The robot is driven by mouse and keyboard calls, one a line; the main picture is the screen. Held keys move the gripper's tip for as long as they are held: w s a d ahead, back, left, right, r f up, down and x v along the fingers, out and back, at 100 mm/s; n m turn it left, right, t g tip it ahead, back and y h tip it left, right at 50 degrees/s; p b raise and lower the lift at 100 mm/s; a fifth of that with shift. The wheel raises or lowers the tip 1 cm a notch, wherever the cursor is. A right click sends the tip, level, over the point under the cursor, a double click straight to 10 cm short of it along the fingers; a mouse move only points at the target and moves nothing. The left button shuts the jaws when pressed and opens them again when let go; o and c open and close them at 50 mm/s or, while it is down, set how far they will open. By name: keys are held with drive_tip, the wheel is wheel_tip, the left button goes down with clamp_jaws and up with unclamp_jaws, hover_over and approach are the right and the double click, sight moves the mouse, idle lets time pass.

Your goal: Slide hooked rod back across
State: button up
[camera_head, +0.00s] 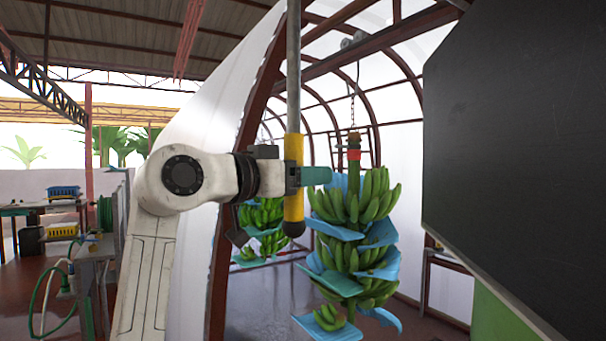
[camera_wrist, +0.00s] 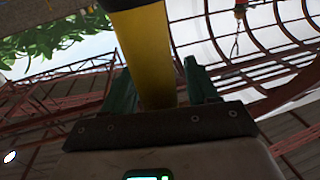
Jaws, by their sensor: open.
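The rod is a grey pole with a yellow grip (camera_head: 293,208) and a black knob at its lower end. It hangs upright in the head view; its upper end runs out of the picture, so no hook shows. My gripper (camera_head: 316,176), with teal fingers, is level with the yellow grip and reaches past it to the right. In the wrist view the yellow grip (camera_wrist: 147,50) runs between the two teal fingers of my gripper (camera_wrist: 160,88). The fingers are open, with a gap beside the grip on the right.
A banana bunch with blue sheets (camera_head: 345,235) hangs from a chain close to the right of my fingers. Another bunch (camera_head: 262,220) hangs farther back. A large dark panel (camera_head: 520,150) fills the right side. Work tables (camera_head: 45,208) stand far left.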

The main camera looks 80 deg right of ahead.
clamp_jaws()
idle(0.4)
drive_tip(key=s+a+p+x, duration=0.1)
drive_tip(key=s+x, duration=0.1)
drive_tip(key=x, duration=1.1)
drive_tip(key=shift+a, duration=0.35)
drive_tip(key=shift+c, duration=1.7)
unclamp_jaws()
drive_tip(key=o, duration=0.3)
drive_tip(key=shift+s+d, duration=0.15)
drive_tip(key=shift+s, duration=0.05)
drive_tip(key=shift+o, duration=0.2)
